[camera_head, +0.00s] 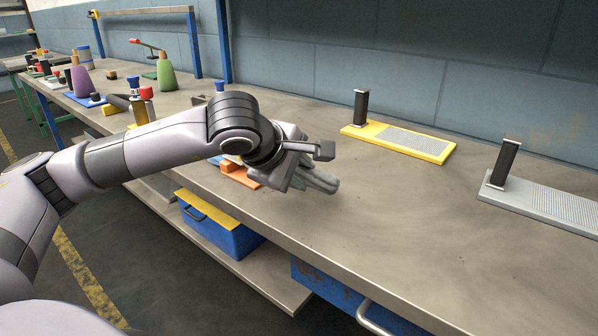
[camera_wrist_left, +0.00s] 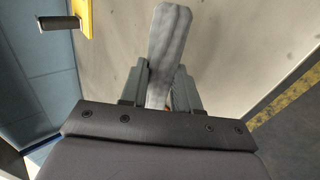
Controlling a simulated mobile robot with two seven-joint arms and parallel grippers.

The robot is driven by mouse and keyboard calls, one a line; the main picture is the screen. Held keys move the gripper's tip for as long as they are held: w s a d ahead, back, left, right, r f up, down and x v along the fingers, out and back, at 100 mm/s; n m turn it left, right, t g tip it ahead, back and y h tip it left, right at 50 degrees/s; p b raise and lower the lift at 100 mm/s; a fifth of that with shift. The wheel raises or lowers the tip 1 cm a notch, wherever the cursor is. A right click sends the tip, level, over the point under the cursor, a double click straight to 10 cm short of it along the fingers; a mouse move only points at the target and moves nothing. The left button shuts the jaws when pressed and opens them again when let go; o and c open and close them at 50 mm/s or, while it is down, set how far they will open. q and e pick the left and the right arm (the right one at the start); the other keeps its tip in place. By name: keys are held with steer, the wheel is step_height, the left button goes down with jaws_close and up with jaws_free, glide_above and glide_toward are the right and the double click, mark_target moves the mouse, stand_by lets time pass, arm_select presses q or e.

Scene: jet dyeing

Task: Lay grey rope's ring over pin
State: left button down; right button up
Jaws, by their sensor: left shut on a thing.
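My left gripper (camera_head: 312,165) is above the bench, shut on a grey, rope-like piece (camera_head: 322,183). The piece sticks out past the fingers and hangs over the bench top. In the left wrist view my left gripper (camera_wrist_left: 162,82) has the same grey piece (camera_wrist_left: 169,45) between its fingers; no ring opening can be made out. A dark upright pin (camera_head: 361,106) stands on a yellow plate to the right of and behind the gripper. Another dark pin (camera_head: 503,163) stands on a grey plate (camera_head: 548,203) farther right. The piece is apart from both pins. My right gripper is not in view.
The yellow plate (camera_head: 436,153) carries a grey patterned pad. An orange piece (camera_head: 240,177) lies partly behind my gripper. Bottles and small coloured items crowd the far left bench. The bench between gripper and plates is clear. A blue box (camera_head: 225,238) sits on the lower shelf.

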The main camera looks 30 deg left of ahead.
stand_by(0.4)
arm_select(q)
steer(key=shift+s+b, duration=0.1)
steer(key=shift+b, duration=0.2)
steer(key=shift+s+a+f+b, duration=0.1)
steer(key=shift+f+b, duration=0.55)
steer(key=shift+b, duration=0.15)
steer(key=shift+f+b, duration=0.4)
steer(key=shift+b, duration=0.1)
steer(key=shift+f+b, duration=0.65)
steer(key=shift+b, duration=0.05)
steer(key=shift+r, duration=0.15)
steer(key=shift+r+p, duration=0.6)
steer(key=shift+r, duration=0.2)
steer(key=shift+w, duration=0.25)
steer(key=shift+b, duration=0.5)
stand_by(0.6)
